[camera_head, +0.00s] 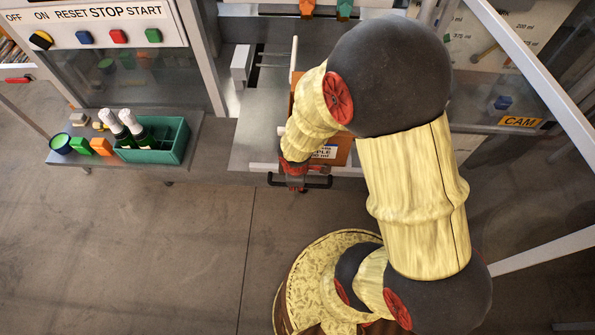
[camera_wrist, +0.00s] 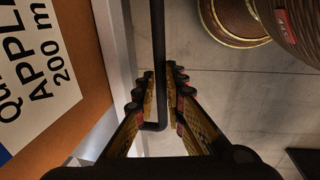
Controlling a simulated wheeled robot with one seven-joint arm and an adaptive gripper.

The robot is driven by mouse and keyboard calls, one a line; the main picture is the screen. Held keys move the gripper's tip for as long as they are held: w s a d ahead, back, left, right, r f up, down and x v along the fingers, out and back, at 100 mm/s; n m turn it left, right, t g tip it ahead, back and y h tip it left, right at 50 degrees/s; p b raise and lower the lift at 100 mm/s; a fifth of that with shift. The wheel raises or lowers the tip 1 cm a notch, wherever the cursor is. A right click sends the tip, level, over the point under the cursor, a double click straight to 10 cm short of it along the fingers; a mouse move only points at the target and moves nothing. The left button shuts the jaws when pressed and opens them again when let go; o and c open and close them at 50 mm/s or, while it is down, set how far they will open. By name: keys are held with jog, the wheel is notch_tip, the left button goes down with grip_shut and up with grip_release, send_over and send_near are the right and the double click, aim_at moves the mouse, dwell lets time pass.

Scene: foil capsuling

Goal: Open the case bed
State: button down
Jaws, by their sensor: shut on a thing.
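The case bed is a grey metal tray whose pale front edge (camera_head: 262,167) shows below the machine in the head view. Its rim (camera_wrist: 112,45) runs beside the carton in the wrist view. A black bar handle (camera_head: 319,184) lies along its front, and the bar (camera_wrist: 159,35) runs upright through the wrist view. My gripper (camera_head: 293,182) is at the handle, and its fingers (camera_wrist: 171,95) are shut on the bar from both sides. An orange-brown carton (camera_wrist: 85,30) with a white label stands on the bed. My arm hides much of the bed and carton.
On the left, a side shelf (camera_head: 192,128) holds a green bin (camera_head: 176,146) with bottles, coloured blocks and a bowl (camera_head: 60,143). A button panel (camera_head: 95,27) is above it. A slanted frame bar (camera_head: 545,90) crosses at right. The floor (camera_head: 150,240) in front is clear.

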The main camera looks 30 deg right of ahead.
jog(key=shift+s+a+b, duration=0.2)
jog(key=shift+s+a, duration=0.35)
jog(key=shift+s, duration=0.25)
jog(key=shift+s+a+b, duration=0.2)
jog(key=shift+s+a, duration=0.35)
jog(key=shift+s, duration=0.3)
jog(key=shift+s+a+b, duration=0.2)
jog(key=shift+s+a, duration=0.35)
jog(key=shift+s, duration=0.25)
jog(key=c, duration=1.8)
grip_release()
jog(key=shift+c, duration=0.2)
jog(key=shift+w+r, duration=0.1)
notch_tip(320, 180, up, 8)
jog(key=s, duration=0.1)
jog(key=shift+s+a+f, duration=0.2)
jog(key=shift+s+a, duration=0.05)
jog(key=shift+a, duration=0.2)
